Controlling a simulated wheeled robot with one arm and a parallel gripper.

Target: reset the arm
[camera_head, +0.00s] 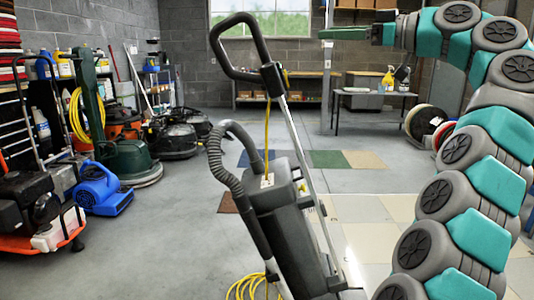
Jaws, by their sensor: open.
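My arm (480,180), teal and grey, rises along the right side and bends over at the top right. My gripper (328,28) is at its end, near the top middle, pointing left. It is open and nothing shows between its fingers. It is high up, in front of the back wall, and seems clear of objects. Part of the arm is cut off by the right edge.
An upright vacuum (285,210) with a looped handle stands close in front. Floor machines (170,135), a blue blower (100,188) and stacked pads (10,45) line the left. Round pads (425,122) stand right, behind my arm. A table (375,94) stands at the back. The middle floor is open.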

